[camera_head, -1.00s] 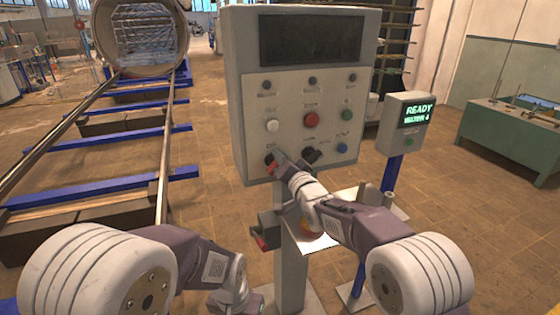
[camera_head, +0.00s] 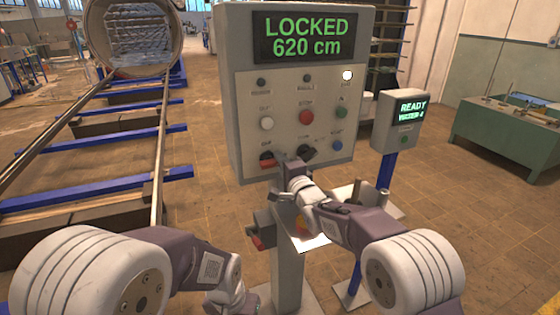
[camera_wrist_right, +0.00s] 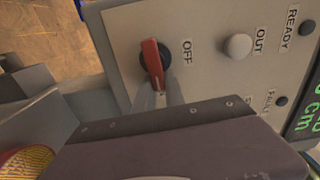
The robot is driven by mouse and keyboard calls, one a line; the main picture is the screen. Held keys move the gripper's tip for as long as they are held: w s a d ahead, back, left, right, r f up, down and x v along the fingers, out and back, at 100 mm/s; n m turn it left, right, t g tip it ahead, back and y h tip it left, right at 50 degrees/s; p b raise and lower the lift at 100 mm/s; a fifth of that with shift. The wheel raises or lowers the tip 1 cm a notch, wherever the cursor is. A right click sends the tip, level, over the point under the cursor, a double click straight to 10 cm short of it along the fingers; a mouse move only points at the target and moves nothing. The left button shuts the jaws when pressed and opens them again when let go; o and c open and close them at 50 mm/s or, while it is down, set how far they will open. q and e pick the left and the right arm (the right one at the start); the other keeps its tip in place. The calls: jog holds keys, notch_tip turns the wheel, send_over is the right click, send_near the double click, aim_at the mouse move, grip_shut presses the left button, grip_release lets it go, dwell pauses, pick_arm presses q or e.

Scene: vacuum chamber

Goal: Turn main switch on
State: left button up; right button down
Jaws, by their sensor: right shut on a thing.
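The main switch (camera_head: 267,158) is a red handle on a black round base at the lower left of the grey control panel (camera_head: 240,120). In the right wrist view the red handle (camera_wrist_right: 152,62) stands out from the panel beside the word OFF. My right gripper (camera_head: 280,160) is at the switch, and its fingers (camera_wrist_right: 160,92) are shut on the near end of the handle. The panel's display (camera_head: 308,37) is lit green and reads LOCKED 620 cm. My left arm shows at the lower left, with its gripper fingers out of view.
The panel also carries a white button (camera_head: 267,123), a red button (camera_head: 306,117), a black knob (camera_head: 306,152) and a lit lamp (camera_head: 347,75). A small READY display post (camera_head: 402,120) stands to the right. Blue-braced rails (camera_head: 160,150) lead to the chamber (camera_head: 130,35).

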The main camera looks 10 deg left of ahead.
jog(key=shift+m, duration=0.4)
jog(key=c, duration=1.4)
grip_release()
jog(key=shift+f, duration=0.1)
jog(key=b+v, duration=0.1)
jog(key=v, duration=0.8)
